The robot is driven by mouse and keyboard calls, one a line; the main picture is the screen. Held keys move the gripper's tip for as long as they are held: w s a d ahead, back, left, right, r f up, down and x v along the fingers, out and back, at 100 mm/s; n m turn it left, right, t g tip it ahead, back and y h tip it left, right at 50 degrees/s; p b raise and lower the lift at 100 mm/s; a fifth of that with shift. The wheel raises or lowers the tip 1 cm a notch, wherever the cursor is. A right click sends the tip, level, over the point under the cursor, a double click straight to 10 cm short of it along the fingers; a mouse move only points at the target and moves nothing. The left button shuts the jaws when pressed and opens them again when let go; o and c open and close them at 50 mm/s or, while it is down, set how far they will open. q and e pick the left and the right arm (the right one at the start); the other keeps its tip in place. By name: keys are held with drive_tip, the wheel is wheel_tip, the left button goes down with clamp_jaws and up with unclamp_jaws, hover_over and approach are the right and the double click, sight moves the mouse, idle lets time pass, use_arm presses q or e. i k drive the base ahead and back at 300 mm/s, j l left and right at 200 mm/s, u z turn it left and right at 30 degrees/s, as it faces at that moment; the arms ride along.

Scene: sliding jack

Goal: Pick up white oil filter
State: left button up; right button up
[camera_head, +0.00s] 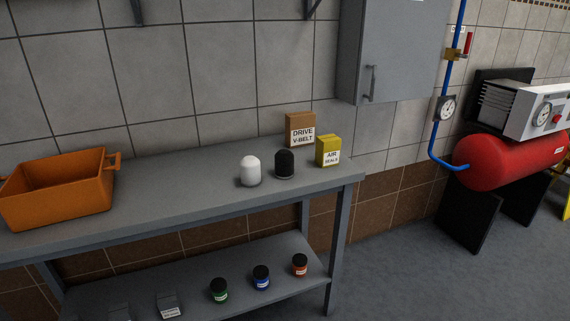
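The white oil filter (250,170) is a small domed cylinder. It stands upright on the grey workbench (185,190), toward its right part. A black filter of like shape (285,164) stands just to its right, with a small gap between them. Neither of my grippers is in view, and nothing touches or hides the white filter.
Behind and right of the filters stand a brown "DRIVE V-BELT" box (300,129) and a yellow "AIR SEALS" box (328,151). An orange crate (60,196) is at left. Several jars stand on the lower shelf (200,273). A red compressor tank (510,158) is at right.

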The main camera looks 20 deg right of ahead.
sight(251, 166)
drive_tip(key=u, duration=0.55)
drive_tip(key=l+u, duration=0.75)
drive_tip(key=k+l+u, duration=0.15)
drive_tip(key=l, duration=0.35)
drive_tip(key=l+u, duration=0.2)
drive_tip(key=l, duration=0.3)
drive_tip(key=k+l, duration=0.1)
drive_tip(key=l, duration=0.2)
drive_tip(key=k+l, duration=0.1)
drive_tip(key=l, duration=0.2)
drive_tip(key=l+u, duration=0.1)
drive_tip(key=l, duration=0.2)
drive_tip(key=k, duration=0.05)
